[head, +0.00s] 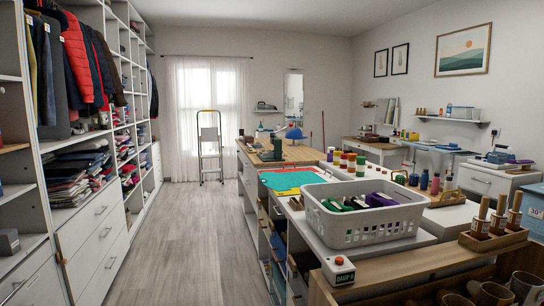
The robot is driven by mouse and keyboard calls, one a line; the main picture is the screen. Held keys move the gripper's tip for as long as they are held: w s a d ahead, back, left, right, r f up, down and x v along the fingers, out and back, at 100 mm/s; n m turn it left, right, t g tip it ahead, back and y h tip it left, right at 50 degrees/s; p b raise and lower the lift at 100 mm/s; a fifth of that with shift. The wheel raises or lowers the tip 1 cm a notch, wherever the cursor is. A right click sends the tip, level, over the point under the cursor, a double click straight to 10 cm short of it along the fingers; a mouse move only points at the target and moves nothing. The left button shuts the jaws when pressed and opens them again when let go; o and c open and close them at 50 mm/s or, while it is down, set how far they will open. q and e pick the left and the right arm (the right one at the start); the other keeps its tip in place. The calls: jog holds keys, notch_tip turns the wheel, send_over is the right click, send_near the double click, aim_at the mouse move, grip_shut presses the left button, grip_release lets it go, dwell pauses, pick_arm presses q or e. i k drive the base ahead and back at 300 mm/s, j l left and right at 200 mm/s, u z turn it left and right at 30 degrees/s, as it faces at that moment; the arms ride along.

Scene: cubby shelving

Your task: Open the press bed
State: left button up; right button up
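I cannot pick out the press bed with certainty. A small blue and grey machine (502,157) stands on a white drawer cabinet at the right; it may be a press, but it is too small to tell whether it is open or shut. A dark green device (272,149) stands on the far wooden part of the central counter. A white box with a red button (338,269) sits at the counter's near left corner; its label is hard to read. Neither of my grippers is in view.
A white basket (365,229) of coloured items stands on the long central counter (425,238), near a wooden holder (492,240) and mugs. Clothes shelving (75,150) lines the left wall. A stepladder (210,146) stands by the window. The grey floor aisle (180,240) is clear.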

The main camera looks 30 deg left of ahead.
aim_at(270, 154)
jog(key=i+j+u, duration=1.15)
jog(key=i, duration=0.3)
jog(key=i+u, duration=0.4)
jog(key=i, duration=2.2)
jog(key=i+z, duration=0.2)
jog(key=i, duration=0.3)
jog(key=i+j+z, duration=0.25)
jog(key=i, duration=0.3)
jog(key=i+j+z, duration=0.2)
jog(key=i, duration=0.3)
